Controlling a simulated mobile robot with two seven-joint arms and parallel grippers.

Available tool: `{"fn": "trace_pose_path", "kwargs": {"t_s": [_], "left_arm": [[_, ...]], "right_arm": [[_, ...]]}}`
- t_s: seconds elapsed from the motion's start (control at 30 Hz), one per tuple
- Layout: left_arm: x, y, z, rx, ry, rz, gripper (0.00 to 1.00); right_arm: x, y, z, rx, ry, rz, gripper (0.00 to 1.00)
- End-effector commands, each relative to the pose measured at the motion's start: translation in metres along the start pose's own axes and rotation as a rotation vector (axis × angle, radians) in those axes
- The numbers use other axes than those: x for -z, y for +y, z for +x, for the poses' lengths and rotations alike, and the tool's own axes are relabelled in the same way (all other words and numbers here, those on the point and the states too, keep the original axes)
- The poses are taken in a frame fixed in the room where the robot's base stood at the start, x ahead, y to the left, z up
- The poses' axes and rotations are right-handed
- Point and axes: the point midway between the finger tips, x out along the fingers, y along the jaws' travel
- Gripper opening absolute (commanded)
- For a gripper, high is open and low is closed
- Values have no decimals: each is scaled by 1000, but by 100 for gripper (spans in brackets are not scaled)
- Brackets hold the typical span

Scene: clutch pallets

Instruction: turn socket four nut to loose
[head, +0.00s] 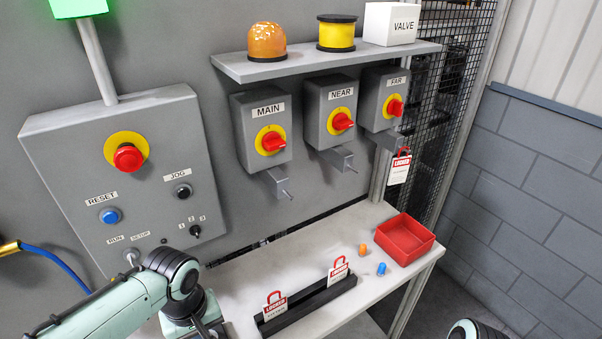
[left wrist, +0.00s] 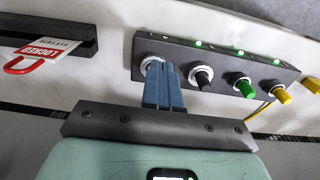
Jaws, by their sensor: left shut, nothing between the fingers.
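In the left wrist view a dark socket block (left wrist: 222,57) lies on the light bench. Along its near face are a silver ring nut (left wrist: 150,65) at the left end, then a black plug (left wrist: 203,77), a green plug (left wrist: 245,88) and a yellow plug (left wrist: 281,95). I see no socket numbers, so I cannot tell which is socket four. My left gripper (left wrist: 166,70) has its blue fingers shut and empty. The tips overlap the leftmost silver nut; I cannot tell whether they touch it. The head view does not show the block clearly. My right gripper is out of view.
In the left wrist view a black holder (left wrist: 60,38) with a lockout tag lies left of the block, and another yellow piece (left wrist: 312,85) is at the right edge. The head view shows a red tray (head: 405,240), small orange and blue pieces, and wall switches above the bench.

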Motion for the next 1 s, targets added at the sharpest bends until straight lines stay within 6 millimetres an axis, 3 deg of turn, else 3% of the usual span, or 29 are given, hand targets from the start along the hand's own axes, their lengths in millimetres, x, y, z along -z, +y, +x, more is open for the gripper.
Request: {"fn": "trace_pose_path", "kwargs": {"t_s": [0.6,1.0], "left_arm": [[-1,0,66,2,-2,2,0],[0,0,68,1,0,3,0]], "right_arm": [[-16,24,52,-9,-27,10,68],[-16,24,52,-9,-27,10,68]]}}
